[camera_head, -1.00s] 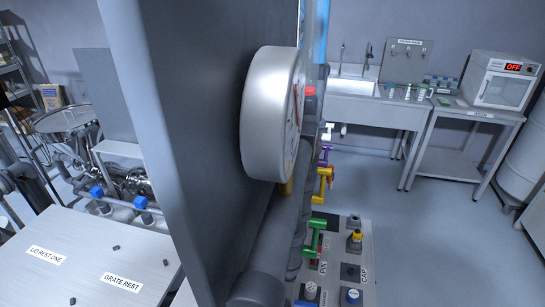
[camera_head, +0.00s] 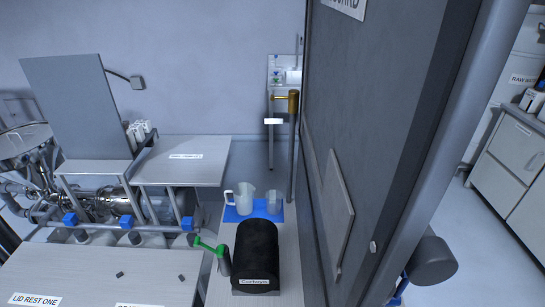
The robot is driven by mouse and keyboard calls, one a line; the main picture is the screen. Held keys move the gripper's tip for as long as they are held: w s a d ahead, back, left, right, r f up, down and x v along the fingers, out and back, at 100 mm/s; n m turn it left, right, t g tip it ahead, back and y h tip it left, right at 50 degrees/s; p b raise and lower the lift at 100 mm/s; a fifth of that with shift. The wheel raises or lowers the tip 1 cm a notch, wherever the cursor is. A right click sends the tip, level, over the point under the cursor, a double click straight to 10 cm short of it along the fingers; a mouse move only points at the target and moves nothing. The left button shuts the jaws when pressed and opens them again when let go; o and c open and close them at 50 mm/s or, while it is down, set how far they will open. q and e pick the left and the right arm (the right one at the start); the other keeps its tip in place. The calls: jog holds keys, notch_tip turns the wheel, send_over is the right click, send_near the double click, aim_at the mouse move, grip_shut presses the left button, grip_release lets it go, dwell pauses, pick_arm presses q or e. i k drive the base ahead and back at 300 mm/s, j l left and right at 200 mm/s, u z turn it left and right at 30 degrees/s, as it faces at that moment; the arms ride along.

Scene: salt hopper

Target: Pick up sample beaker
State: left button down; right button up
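A small clear beaker (camera_head: 273,204) without a visible handle stands upright on a blue mat (camera_head: 231,214). A larger whitish jug (camera_head: 246,201) with a handle on its left stands just left of it on the same mat. No label on either vessel can be read. The mat lies on a pale narrow bench (camera_head: 290,285), behind a black rounded unit. Neither of my grippers is in view.
The black unit (camera_head: 256,255) stands in front of the mat, with a green handle (camera_head: 208,246) at its left. A tall grey panel (camera_head: 390,120) rises close on the right. A brass-topped post (camera_head: 293,104) stands behind the mat. Pale tables (camera_head: 184,153) are at the left.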

aim_at(274, 196)
jog(key=i+j+z, duration=0.2)
jog(key=z, duration=0.25)
jog(key=i+j+z, duration=0.15)
jog(key=j+z, duration=0.25)
jog(key=i+j+z, duration=0.15)
jog(key=z, duration=0.3)
jog(key=j+z, duration=1.55)
jog(key=j, duration=2.55)
jog(key=j+z, duration=0.2)
jog(key=j, duration=0.5)
jog(key=k, duration=0.05)
